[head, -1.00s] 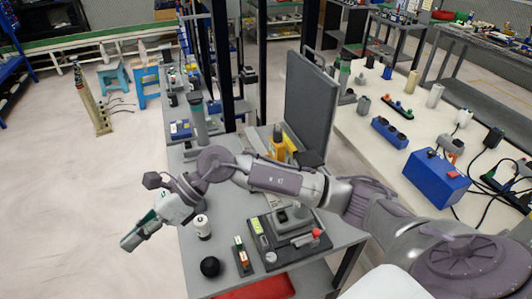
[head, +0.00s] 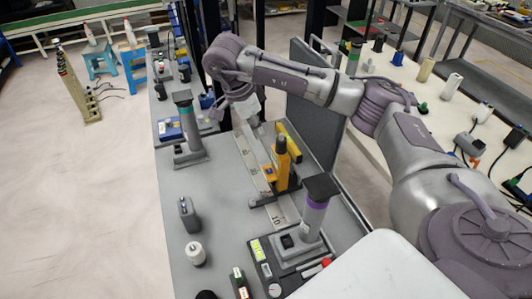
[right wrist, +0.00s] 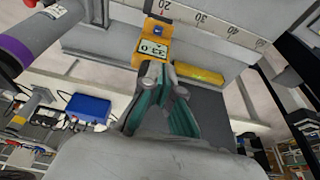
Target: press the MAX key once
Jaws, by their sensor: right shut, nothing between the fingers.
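A yellow measuring device (head: 282,165) with a dark top stands on the grey bench, beside a pale ruler strip. In the right wrist view its yellow head (right wrist: 153,42) shows a lit display with digits and a small blue key. The MAX lettering cannot be read. My right gripper (right wrist: 158,72) is shut and empty, with teal inner faces. Its tips appear just below the display in that view; whether they touch the device cannot be told. My left gripper is not in view.
A purple-ringed post (head: 313,212) stands on a grey base in front of the device. A teal-ringed post (head: 185,125) is at the back left. A grey box (head: 188,213) and white spool (head: 195,253) stand near the left edge. A dark panel (head: 318,115) rises behind.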

